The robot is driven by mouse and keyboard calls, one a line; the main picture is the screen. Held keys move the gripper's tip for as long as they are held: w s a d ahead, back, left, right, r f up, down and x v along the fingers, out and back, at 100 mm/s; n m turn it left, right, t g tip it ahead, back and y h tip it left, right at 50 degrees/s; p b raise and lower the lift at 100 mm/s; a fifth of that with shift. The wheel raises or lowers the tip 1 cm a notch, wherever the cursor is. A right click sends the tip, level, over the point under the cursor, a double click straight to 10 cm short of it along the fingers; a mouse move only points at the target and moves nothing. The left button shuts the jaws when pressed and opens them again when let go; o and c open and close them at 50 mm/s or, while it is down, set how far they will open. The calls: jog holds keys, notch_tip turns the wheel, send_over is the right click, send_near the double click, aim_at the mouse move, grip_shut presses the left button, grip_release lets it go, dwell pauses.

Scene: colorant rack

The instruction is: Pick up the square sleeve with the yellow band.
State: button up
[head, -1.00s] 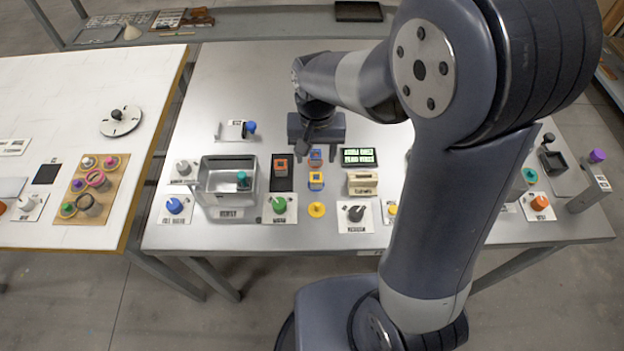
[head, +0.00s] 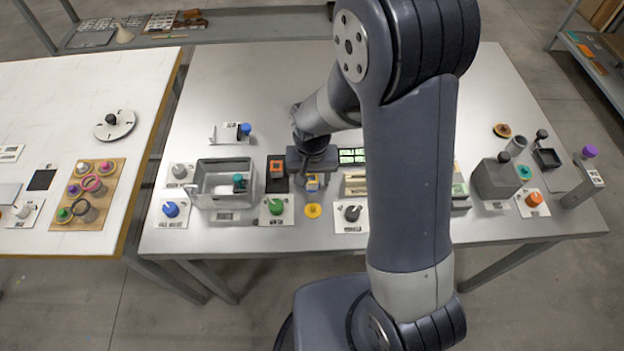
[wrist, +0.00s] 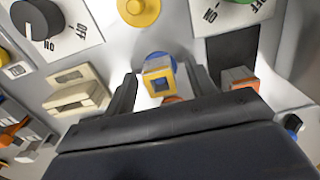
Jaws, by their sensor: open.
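The square sleeve with the yellow band (head: 312,184) stands on the grey table, partly hidden by my gripper in the head view. In the wrist view the sleeve (wrist: 159,79) shows a yellow square rim around a blue opening. My gripper (wrist: 163,78) is open, with one finger on each side of the sleeve. A gap shows between each finger and the sleeve. In the head view my gripper (head: 313,172) is low over the sleeve. I cannot tell the exact height of the fingertips. A bit of orange (wrist: 172,99) shows beside the sleeve, mostly hidden by my gripper.
An orange-topped square block (head: 277,167) stands on a black pad to the left. A cream block (wrist: 77,92) is on the other side. A yellow round knob (head: 313,211), a green knob (head: 276,206) and a dark knob (head: 352,213) lie nearer the front edge.

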jog(key=shift+c, duration=0.3)
jog(key=c, duration=1)
notch_tip(320, 180, up, 10)
jog(key=f, duration=0.1)
jog(key=shift+s+a+r+p, duration=0.1)
jog(key=shift+s+r+p, duration=0.05)
jog(key=shift+s+p, duration=1.5)
jog(key=shift+s+r+p, duration=0.15)
jog(key=shift+s+p, duration=1.25)
jog(key=shift+s, duration=0.45)
